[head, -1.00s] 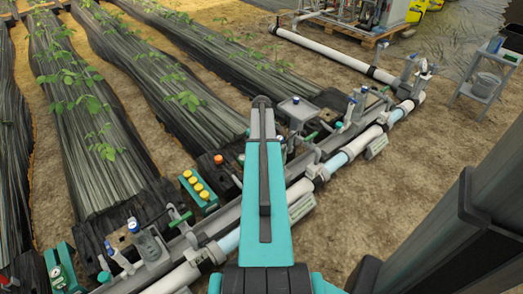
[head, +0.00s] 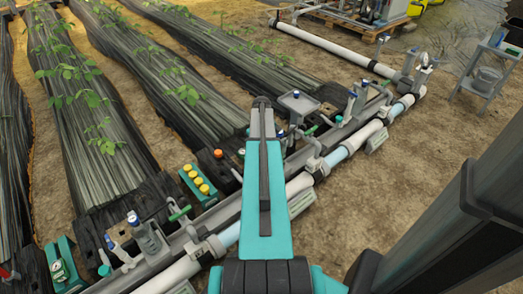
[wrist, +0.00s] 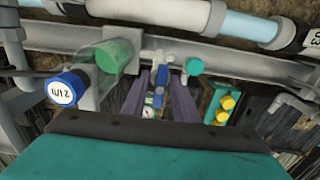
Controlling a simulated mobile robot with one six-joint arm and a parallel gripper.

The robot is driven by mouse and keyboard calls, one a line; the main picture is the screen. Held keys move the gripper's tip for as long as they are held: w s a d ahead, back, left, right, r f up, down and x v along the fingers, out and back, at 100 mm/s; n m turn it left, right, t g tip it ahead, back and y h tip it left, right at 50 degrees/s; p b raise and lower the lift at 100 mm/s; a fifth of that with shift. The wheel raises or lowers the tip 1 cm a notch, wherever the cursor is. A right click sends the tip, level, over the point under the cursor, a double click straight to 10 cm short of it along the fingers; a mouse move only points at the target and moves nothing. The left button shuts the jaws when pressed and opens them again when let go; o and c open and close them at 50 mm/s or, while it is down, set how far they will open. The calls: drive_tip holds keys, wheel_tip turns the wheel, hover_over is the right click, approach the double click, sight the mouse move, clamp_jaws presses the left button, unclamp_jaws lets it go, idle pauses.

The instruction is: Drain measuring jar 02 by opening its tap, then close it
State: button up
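In the wrist view, a clear jar (wrist: 124,48) with a green inside and a blue labelled cap (wrist: 66,88) lies left of my gripper (wrist: 160,88). The cap's label is not clearly legible, so I cannot tell whether this is jar 02. My gripper's two purple-grey fingers are apart. A small blue and grey fitting (wrist: 160,74) shows between and beyond them, apparently untouched. A round green knob (wrist: 195,67) is just right of it; I cannot tell which part is the tap. In the head view my arm hides my gripper.
A teal box with yellow knobs (head: 197,182) stands left of my arm; it also shows in the wrist view (wrist: 222,108). A grey and white pipe run (head: 300,184) crosses the scene diagonally. Other blue-capped fittings (head: 134,218) stand along it. Bare soil (head: 370,200) lies right of it.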

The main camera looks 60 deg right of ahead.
drive_tip(key=c, duration=0.3)
drive_tip(key=o, duration=0.6)
drive_tip(key=shift+f, duration=0.25)
drive_tip(key=shift+c, duration=0.4)
drive_tip(key=c, duration=0.7)
drive_tip(key=o, duration=0.8)
drive_tip(key=shift+f+p, duration=0.25)
drive_tip(key=shift+p, duration=0.25)
